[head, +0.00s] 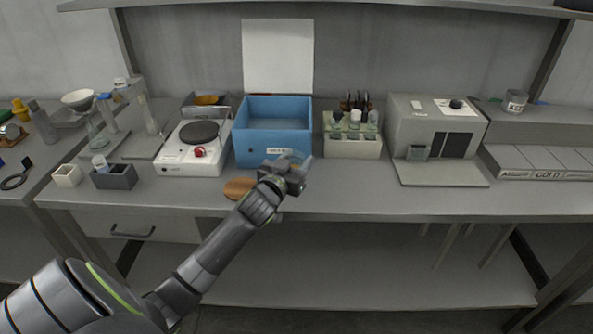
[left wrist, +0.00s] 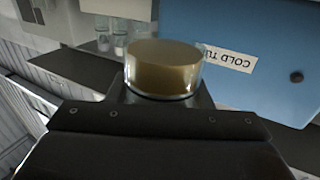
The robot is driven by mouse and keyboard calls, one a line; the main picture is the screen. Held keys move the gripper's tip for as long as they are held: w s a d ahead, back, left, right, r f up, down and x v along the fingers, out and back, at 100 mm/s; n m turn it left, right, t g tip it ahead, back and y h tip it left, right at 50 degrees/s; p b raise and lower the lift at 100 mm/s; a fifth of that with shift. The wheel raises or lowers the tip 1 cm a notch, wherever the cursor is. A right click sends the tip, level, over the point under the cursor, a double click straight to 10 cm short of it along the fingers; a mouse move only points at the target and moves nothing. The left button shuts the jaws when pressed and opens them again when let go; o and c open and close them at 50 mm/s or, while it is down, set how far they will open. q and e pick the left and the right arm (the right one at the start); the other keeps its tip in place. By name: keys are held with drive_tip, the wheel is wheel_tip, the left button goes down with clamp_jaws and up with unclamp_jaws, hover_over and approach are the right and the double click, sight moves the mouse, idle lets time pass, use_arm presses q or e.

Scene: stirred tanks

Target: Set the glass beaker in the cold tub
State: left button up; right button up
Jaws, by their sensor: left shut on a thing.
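The cold tub (head: 273,154) is a blue open-topped box on the bench, left of centre. Its white label and blue front wall also show in the left wrist view (left wrist: 240,40). My left gripper (head: 288,172) is in front of the tub's right front. It is shut on the glass beaker (left wrist: 163,68), a clear round vessel with a brown-gold content. The beaker is outside the tub, in front of its wall. The fingers and the gripper body hide part of it. My right gripper is not in view.
A brown round mat (head: 239,189) lies at the bench edge in front of the tub. A hot plate (head: 190,160) stands left of the tub, a rack of tubes (head: 352,145) right of it. A grey instrument (head: 425,130) stands further right. The front bench strip at right is clear.

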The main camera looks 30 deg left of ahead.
use_arm(q)
drive_tip(key=shift+w+f, duration=0.1)
drive_tip(key=shift+f, duration=1.75)
drive_tip(key=shift+a+f, duration=0.1)
drive_tip(key=shift+f, duration=0.15)
drive_tip(key=o, duration=1)
